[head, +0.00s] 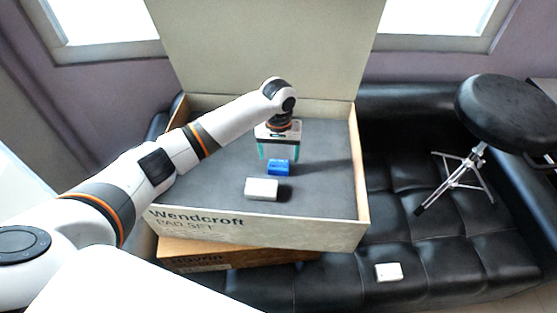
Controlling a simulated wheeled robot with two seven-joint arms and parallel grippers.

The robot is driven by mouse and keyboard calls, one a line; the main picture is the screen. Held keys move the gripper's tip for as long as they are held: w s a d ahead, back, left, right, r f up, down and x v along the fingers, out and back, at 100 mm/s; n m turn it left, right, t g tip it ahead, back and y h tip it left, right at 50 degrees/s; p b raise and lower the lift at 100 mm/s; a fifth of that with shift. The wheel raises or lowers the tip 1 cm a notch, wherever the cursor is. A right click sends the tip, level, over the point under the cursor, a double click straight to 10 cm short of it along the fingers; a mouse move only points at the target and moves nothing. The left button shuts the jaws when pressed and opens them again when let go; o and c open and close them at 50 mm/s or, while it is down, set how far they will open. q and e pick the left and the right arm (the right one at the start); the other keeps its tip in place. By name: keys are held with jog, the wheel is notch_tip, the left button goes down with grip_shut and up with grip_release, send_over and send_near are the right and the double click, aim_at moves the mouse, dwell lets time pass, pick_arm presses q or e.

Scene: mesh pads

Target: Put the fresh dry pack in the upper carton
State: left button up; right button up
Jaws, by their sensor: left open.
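The upper carton (340,232), marked Wendcroft, stands open with its lid raised at the back and a dark grey floor inside. In it lie a small blue pack (279,168) and, nearer the front, a white pack (261,188). Another white pack (388,271) lies on the black sofa, right of the carton. I cannot tell from labels which one is the fresh dry pack. My left gripper (279,153) points down inside the carton, open, its teal fingers just behind or above the blue pack; I cannot tell whether they touch it. My right gripper is out of view.
A second carton (215,256) lies under the upper one on the sofa (450,225). A black round stool (515,108) with a metal tripod stands at the right. The carton's right half is clear, as is the sofa around the lone white pack.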

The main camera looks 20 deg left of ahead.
aim_at(279, 164)
pick_arm(q)
notch_tip(279, 164, up, 7)
dwell(0.3)
jog(key=shift+r, duration=0.2)
